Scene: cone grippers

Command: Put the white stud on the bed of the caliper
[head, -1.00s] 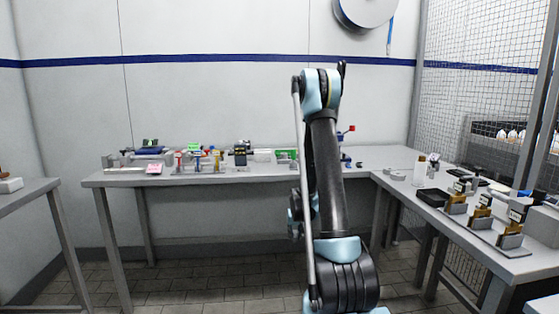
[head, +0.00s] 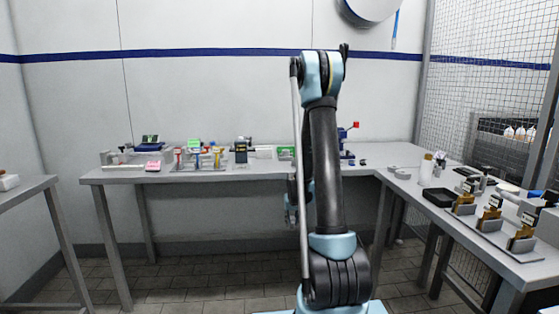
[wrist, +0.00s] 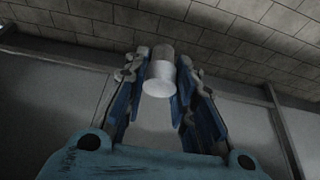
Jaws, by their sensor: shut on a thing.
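In the wrist view the white stud (wrist: 159,82), a short pale cylinder, stands between the two fingers of my gripper (wrist: 160,88). The fingers are shut on it, one on each side. The stud's upper end and one round face show. In the head view my gripper (head: 291,212) is mostly hidden behind my arm, below the level of the back bench top, and the stud cannot be made out. I cannot tell for sure which bench item is the caliper.
The back bench (head: 120,177) carries a clear rack (head: 205,160), a pink block (head: 153,165) and a blue stand with a red knob (head: 350,140). The right bench (head: 480,245) holds a black tray (head: 437,197), a bottle (head: 426,168) and several holders (head: 491,223). Open floor lies between the benches.

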